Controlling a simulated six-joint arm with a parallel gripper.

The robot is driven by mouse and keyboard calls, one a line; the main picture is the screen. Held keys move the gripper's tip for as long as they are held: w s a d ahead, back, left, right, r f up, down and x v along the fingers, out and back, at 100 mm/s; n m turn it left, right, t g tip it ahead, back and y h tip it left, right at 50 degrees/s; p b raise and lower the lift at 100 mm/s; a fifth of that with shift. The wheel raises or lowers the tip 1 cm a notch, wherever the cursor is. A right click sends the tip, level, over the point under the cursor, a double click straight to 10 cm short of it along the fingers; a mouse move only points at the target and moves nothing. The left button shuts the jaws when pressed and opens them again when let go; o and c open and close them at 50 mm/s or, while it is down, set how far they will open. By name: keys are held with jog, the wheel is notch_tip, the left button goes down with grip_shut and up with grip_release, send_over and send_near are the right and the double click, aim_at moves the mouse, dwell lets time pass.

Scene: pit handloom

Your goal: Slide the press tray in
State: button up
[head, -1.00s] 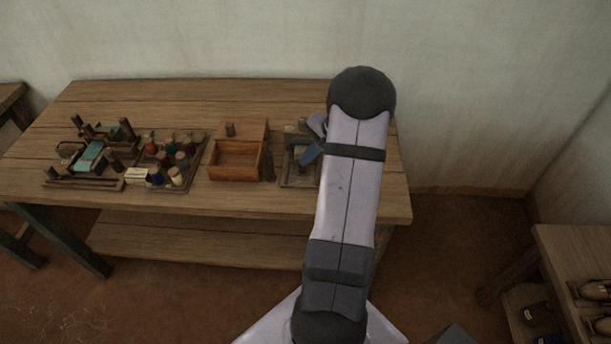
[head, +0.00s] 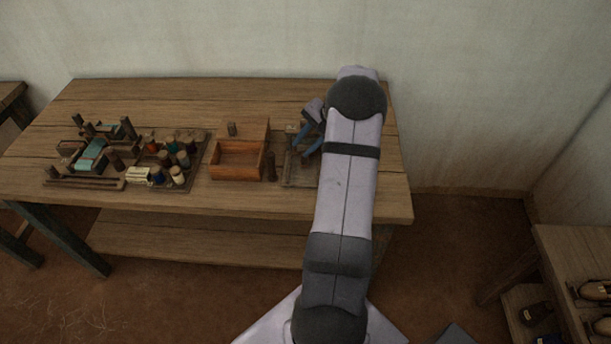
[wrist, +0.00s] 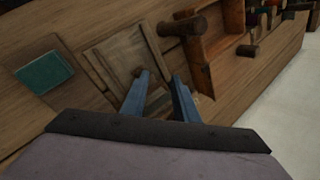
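The press (head: 286,170) is a low wooden frame on the bench, right of the orange-brown box and partly hidden by my arm. In the wrist view it shows as a squarish frame (wrist: 96,70) with a pale flat panel (wrist: 122,58) inside, which looks like the press tray. I cannot tell how far in the tray sits. My gripper (head: 308,143) is over the press. In the wrist view my gripper (wrist: 161,76) has its two blue fingers apart, with nothing seen held between them. The fingertips overlap the near edge of the frame; contact is unclear.
The orange-brown open box (head: 236,172) stands left of the press, with a dark upright peg (head: 270,166) between them. A teal piece (wrist: 44,73) lies on the other side of the press. The bench back is clear.

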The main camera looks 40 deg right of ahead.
jog(key=shift+g+y, duration=0.6)
jog(key=shift+y, duration=0.1)
jog(key=a+f, duration=0.1)
jog(key=s+a+f, duration=0.1)
jog(key=a+f, duration=0.1)
jog(key=s+a+f, duration=0.1)
jog(key=a+f, duration=0.1)
jog(key=shift+s+f, duration=0.15)
jog(key=shift+s, duration=0.1)
jog(key=shift+r+p, duration=0.95)
jog(key=shift+r, duration=0.2)
jog(key=s+a+r+n+g+h+p, duration=0.1)
jog(key=s+a+r+n+g+p, duration=0.25)
jog(key=a, duration=0.65)
jog(key=s+a+r+n+h, duration=0.1)
jog(key=s+a+r+n, duration=0.1)
jog(key=a+r+n, duration=0.6)
jog(key=s+a+n+h, duration=0.2)
jog(key=s+a+n, duration=0.2)
jog(key=s+a, duration=0.6)
jog(key=shift+s, duration=0.85)
